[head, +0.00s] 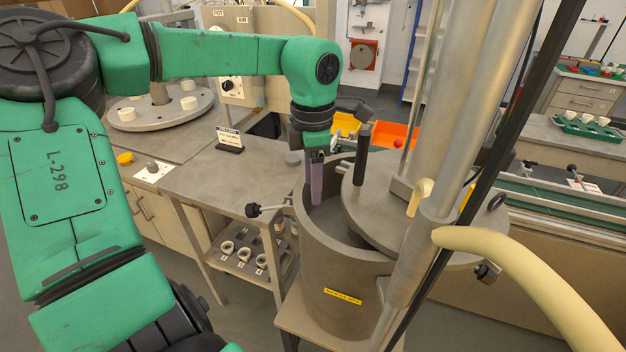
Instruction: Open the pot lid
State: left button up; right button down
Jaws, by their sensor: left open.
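The pot (345,285) is a large grey cylinder with a yellow label on its front. Its round grey lid (385,225) sits off to the right, so the left part of the pot's mouth shows open. A black upright handle (362,158) stands on the lid's left part. My left gripper (317,190) points down over the open left part of the mouth, just left of the handle. Its jaws are open, and I see no thing held in them. The metal column hides part of the lid's right side. My right gripper is not in view.
A thick metal column (455,110) and a cream hose (515,265) stand in front at right. A grey bench (215,180) lies left of the pot. Yellow and orange bins (395,135) are behind.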

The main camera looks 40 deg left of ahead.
pick_arm(q)
notch_tip(320, 180, up, 15)
jog(key=shift+f, duration=0.2)
jog(key=c, duration=0.4)
jog(key=shift+w+a+f+h, duration=0.2)
jog(key=shift+f+h, duration=0.1)
jog(key=c, duration=0.5)
jog(key=a+f+m+h, duration=0.1)
jog(key=a+f, duration=0.1)
jog(key=w+a+f+m+t+h, duration=0.2)
jog(key=a+f+h, duration=0.1)
jog(key=shift+w+a+f, duration=0.15)
jog(key=shift+a+f, duration=0.15)
jog(key=shift+f, duration=0.05)
grip_shut()
jog(key=a+f+t+h, duration=0.3)
jog(key=a+f, duration=0.3)
jog(key=f, duration=0.2)
jog(key=r+p+x, duration=0.1)
jog(key=x, duration=0.5)
jog(key=w+d+r+p+x, duration=0.1)
jog(key=p+x, duration=0.1)
jog(key=x, duration=0.4)
jog(key=shift+w+d+f+t, duration=0.3)
jog(key=shift+w+d, duration=0.1)
